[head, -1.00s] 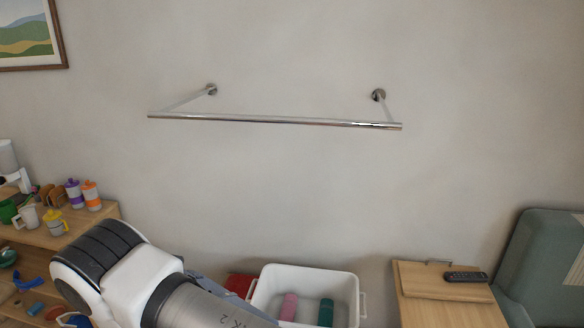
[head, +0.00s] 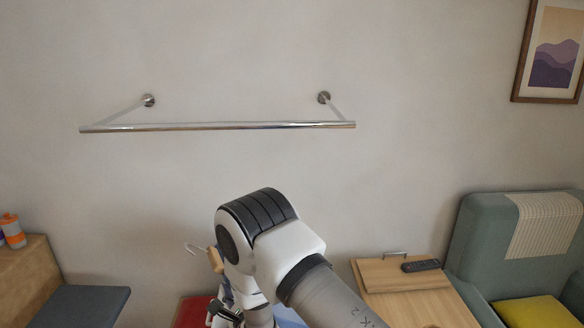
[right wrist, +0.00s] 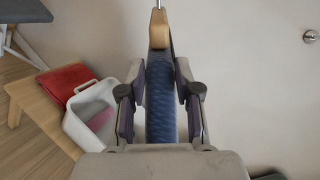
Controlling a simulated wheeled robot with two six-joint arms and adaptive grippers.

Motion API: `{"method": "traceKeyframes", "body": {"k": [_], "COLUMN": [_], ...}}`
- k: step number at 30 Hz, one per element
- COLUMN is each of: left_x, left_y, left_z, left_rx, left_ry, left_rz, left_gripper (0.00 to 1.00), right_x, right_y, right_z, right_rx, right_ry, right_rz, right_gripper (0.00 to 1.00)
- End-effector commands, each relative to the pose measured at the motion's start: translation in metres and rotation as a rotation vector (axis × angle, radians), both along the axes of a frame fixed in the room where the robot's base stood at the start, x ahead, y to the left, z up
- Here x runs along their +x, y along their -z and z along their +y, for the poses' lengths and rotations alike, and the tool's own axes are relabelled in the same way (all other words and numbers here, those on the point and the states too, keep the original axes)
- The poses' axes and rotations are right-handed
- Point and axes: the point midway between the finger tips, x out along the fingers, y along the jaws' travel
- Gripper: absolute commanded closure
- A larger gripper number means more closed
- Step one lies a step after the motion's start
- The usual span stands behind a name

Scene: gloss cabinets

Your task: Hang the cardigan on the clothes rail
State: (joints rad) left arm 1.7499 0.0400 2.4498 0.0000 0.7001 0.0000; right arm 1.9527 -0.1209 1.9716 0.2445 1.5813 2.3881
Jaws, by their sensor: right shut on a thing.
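The clothes rail (head: 217,126) is a bare chrome bar on two wall brackets, in the upper left of the head view. In the right wrist view my right gripper (right wrist: 160,100) is shut on the blue knitted cardigan (right wrist: 161,105), which hangs on a wooden hanger (right wrist: 158,32) with a metal hook. In the head view the hanger (head: 215,260) and its hook (head: 193,248) stick out left of my arm, below the rail and apart from it. My arm hides most of the cardigan there. My left gripper is not in view.
A wooden cabinet with a remote (head: 421,265) stands at lower right, beside a green armchair (head: 480,235). A white bin (right wrist: 90,118) and a red item (right wrist: 66,81) sit low at left in the wrist view. The wall around the rail is clear.

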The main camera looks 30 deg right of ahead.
Motion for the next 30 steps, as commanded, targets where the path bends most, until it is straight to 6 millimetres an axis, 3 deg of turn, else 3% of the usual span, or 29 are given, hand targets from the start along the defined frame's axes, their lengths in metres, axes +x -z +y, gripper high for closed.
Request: {"method": "traceKeyframes", "body": {"k": [8,15,21,30], "left_x": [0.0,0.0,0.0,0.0], "left_y": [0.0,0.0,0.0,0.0], "left_z": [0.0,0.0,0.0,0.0], "left_rx": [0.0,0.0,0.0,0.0], "left_ry": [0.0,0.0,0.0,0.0], "left_rz": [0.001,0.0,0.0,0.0], "left_gripper": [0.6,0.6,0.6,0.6], "right_x": [0.058,0.103,0.124,0.135], "right_y": [-0.06,-0.134,-0.193,-0.265], "right_z": [-0.059,-0.126,-0.175,-0.23], "right_rx": [0.186,0.402,0.554,0.712], "right_ry": [0.153,0.289,0.356,0.394], "right_rz": [-0.05,-0.127,-0.191,-0.26], "right_gripper": [1.0,1.0,1.0,1.0]}}
